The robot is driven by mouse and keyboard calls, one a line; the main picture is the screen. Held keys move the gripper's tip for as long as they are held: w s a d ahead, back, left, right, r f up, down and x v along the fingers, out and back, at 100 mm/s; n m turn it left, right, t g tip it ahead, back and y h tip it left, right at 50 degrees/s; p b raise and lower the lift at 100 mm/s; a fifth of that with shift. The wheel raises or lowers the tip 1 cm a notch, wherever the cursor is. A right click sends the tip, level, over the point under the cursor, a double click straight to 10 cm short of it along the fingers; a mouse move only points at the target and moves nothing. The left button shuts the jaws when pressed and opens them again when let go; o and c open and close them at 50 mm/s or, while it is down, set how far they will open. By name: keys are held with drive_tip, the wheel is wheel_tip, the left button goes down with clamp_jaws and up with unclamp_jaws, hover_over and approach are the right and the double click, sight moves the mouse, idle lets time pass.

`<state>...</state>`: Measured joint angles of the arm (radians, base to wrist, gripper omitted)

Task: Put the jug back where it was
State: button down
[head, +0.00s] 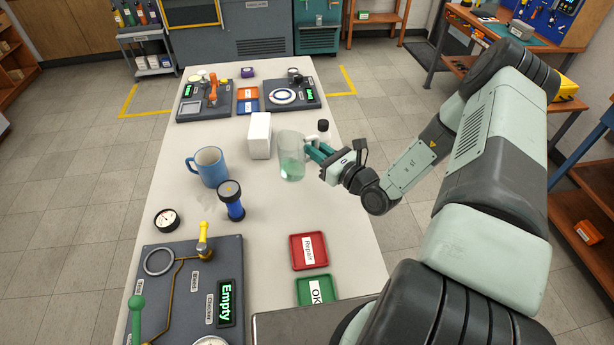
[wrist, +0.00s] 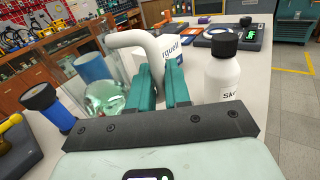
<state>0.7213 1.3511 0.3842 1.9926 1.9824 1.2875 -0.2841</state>
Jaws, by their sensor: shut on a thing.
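The jug (head: 291,158) is clear, with some pale green liquid in its bottom. It stands out right of the white box in the head view and looks upright. My gripper (head: 312,150) comes from the right and is shut on the jug's handle. In the wrist view the jug's body (wrist: 105,95) is left of the fingers, and its pale curved handle (wrist: 140,39) runs between my gripper's teal fingers (wrist: 160,88). I cannot tell whether the jug's base touches the table.
A white bottle with a black cap (wrist: 222,75) stands close right of my fingers. Near the jug are the white box (head: 260,136), blue mug (head: 209,167) and blue black-topped cylinder (head: 231,201). Red (head: 309,251) and green (head: 315,289) trays lie nearer. The table between jug and red tray is clear.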

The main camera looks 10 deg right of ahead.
drive_tip(key=shift+f, duration=3.4)
drive_tip(key=shift+f, duration=0.1)
drive_tip(key=c, duration=1.1)
unclamp_jaws()
drive_tip(key=shift+s+d, duration=0.1)
drive_tip(key=shift+d, duration=0.05)
drive_tip(key=v, duration=1.1)
drive_tip(key=shift+s+d, duration=0.1)
drive_tip(key=shift+s, duration=0.2)
